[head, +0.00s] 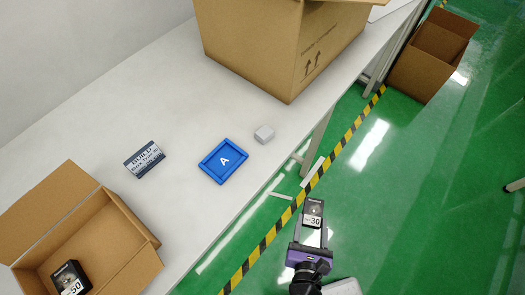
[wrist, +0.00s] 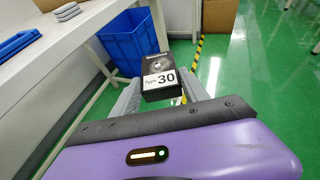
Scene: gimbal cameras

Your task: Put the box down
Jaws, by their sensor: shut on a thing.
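My gripper (head: 312,233) is shut on a small black box (head: 313,208) with a white label reading 30. In the head view it holds the box off the table's right side, over the green floor. In the wrist view the box (wrist: 157,77) sits between the two grey fingers (wrist: 160,103), its label reading "Type 30". The white table (head: 110,105) lies to the left of my gripper. A blue tray marked A (head: 223,161) lies flat and empty on it, near its edge.
An open cardboard box (head: 140,272) on the table holds a black box labelled 50 (head: 70,280). A blue bin (wrist: 138,40) is under the table. Another carton (head: 432,55) is on the floor.

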